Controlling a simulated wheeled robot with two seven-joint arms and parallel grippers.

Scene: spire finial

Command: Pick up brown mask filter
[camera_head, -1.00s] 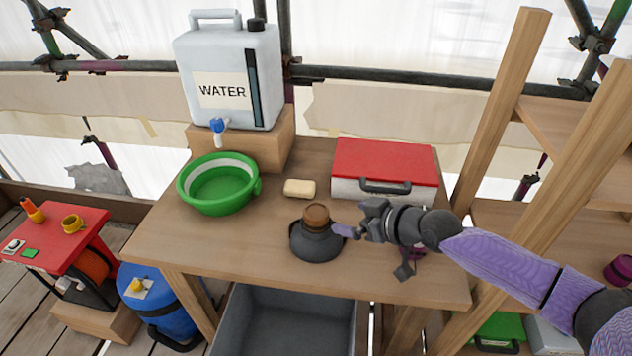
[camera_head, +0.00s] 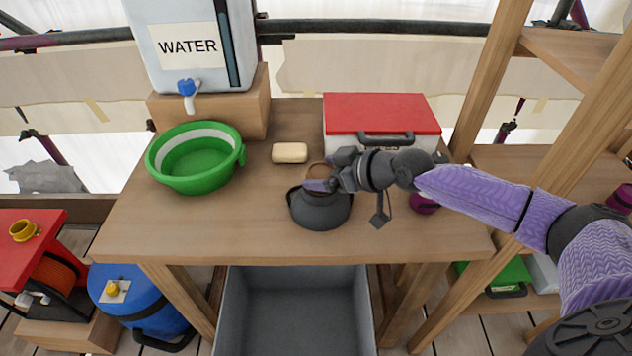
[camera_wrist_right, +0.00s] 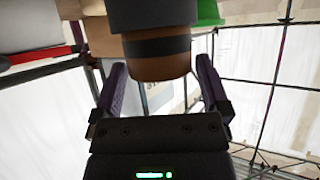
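The brown mask filter (camera_head: 319,171) sits on top of the dark grey mask (camera_head: 320,212) on the wooden table. My right gripper (camera_head: 322,184) is at the filter, and one purple finger covers part of its front. In the right wrist view, the brown filter (camera_wrist_right: 157,62) with its dark band lies between the two spread fingers of my right gripper (camera_wrist_right: 160,68). Gaps show on both sides, so it is open and not clamped on the filter. My left gripper is not in view.
A soap bar (camera_head: 290,153) lies behind the mask, and a green basin (camera_head: 196,160) stands to the left. A red-lidded box (camera_head: 381,115) is behind my right arm. A purple round piece (camera_head: 424,204) is at the right. The table front is clear.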

